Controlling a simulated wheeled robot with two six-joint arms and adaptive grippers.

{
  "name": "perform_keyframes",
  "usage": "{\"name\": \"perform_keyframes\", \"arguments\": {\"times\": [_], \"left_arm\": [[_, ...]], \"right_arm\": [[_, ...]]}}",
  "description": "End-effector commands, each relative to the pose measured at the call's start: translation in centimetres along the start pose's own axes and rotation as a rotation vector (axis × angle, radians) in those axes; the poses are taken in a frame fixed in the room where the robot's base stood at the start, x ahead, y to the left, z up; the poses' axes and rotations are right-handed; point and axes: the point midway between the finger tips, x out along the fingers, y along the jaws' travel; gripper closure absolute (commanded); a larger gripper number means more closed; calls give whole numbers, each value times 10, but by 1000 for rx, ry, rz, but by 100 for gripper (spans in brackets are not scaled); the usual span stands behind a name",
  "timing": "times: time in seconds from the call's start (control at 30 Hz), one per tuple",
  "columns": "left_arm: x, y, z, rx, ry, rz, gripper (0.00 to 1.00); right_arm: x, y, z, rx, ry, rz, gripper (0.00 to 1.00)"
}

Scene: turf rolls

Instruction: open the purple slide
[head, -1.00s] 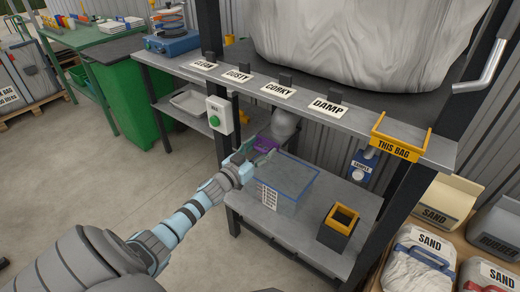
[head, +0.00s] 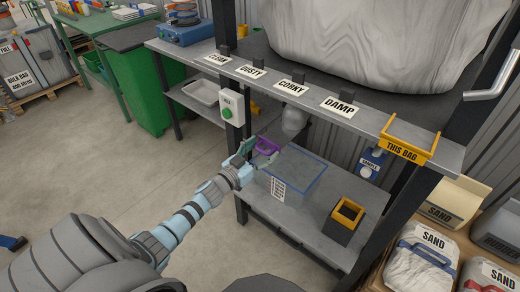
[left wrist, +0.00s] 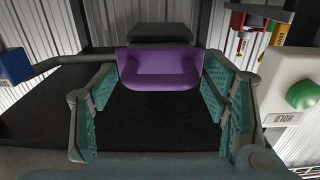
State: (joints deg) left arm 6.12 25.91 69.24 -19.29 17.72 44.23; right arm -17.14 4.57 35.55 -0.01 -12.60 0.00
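The purple slide (head: 266,146) sits under the metal spout (head: 293,122) below the shelf. In the left wrist view the purple slide (left wrist: 160,70) is a purple piece with a recessed front, in the upper middle. My left gripper (head: 258,158) is at the slide in the head view. In the left wrist view its teal-padded fingers (left wrist: 160,105) stand apart on either side of the slide. A narrow gap shows at each side, and contact is not clear. My right gripper is out of view.
A green-button HOLD box (head: 231,108) is on the post beside my left gripper, and its white box (left wrist: 297,95) is close at right in the wrist view. A clear blue-rimmed bin (head: 300,175) and a yellow-rimmed black box (head: 345,217) stand on the lower shelf.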

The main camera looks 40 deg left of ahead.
Motion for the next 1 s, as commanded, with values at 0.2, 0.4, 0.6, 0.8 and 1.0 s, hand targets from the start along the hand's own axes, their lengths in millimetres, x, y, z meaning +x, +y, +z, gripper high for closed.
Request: {"name": "perform_keyframes", "arguments": {"times": [0.2, 0.4, 0.6, 0.8, 1.0], "left_arm": [[0, 0, 0, -1, 0, -1, 22], [-8, -1, 1, 0, -1, -1, 22], [-54, 0, 2, -1, -4, 1, 22], [-102, 0, 2, 0, -5, 3, 22], [-121, 0, 0, -1, -1, 0, 22]], "right_arm": [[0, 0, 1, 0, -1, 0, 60], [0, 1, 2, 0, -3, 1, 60], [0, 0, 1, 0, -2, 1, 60], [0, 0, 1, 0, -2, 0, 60], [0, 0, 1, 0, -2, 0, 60]]}}
